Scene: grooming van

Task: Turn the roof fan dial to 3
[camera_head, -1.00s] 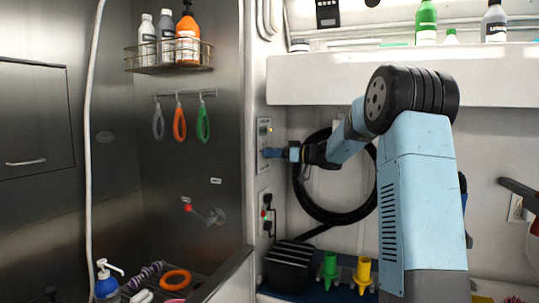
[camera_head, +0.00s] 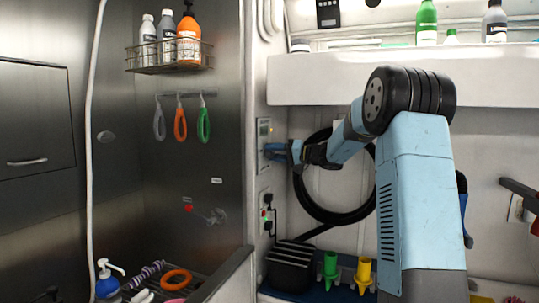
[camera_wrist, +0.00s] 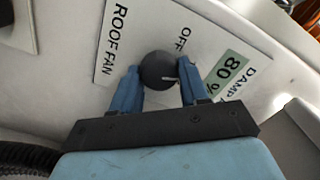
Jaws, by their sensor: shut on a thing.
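The roof fan dial is a dark round knob (camera_wrist: 158,66) in the wrist view, on a white panel (camera_wrist: 118,62) lettered "ROOF FAN" and "OFF". A short pale mark on the knob points to the right in that view, away from "OFF". My gripper (camera_wrist: 158,76) is shut on the knob, one blue finger on each side. No number 3 is readable. In the head view my gripper (camera_head: 277,151) reaches left to the wall panel (camera_head: 264,130), and the knob is hidden there.
A green "80 %" display (camera_wrist: 230,72) sits beside the dial. In the head view a black hose coil (camera_head: 338,218) hangs behind my arm. A socket plate (camera_head: 265,212) with cables is below the panel. A white shelf (camera_head: 330,82) runs above.

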